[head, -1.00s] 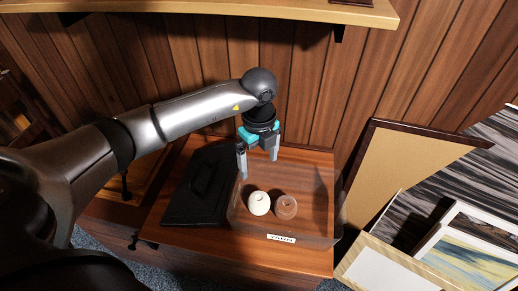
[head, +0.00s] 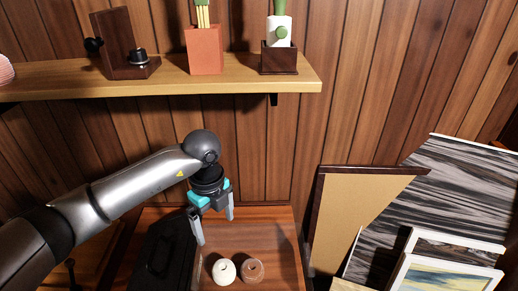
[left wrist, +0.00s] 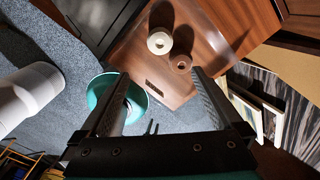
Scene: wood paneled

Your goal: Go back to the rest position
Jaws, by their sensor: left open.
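My left gripper (head: 214,231) is open and empty, with its fingers pointing down. In the head view it hangs above a wooden cabinet top (head: 262,224). A cream roll (head: 224,271) and a brown roll (head: 252,270) lie just below its fingertips in the picture, apart from them. The left wrist view shows both fingers spread with nothing between them, and the cream roll (left wrist: 160,41) and brown roll (left wrist: 181,63) beyond the tips. My right gripper is in neither view.
A wooden shelf (head: 290,80) with a planter (head: 205,50) and other items runs above my left arm. A black case-like object (head: 165,252) lies beside the rolls. A cork board (head: 350,222) and picture frames (head: 445,278) lean at right. A teal bowl (left wrist: 140,92) is on the carpet.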

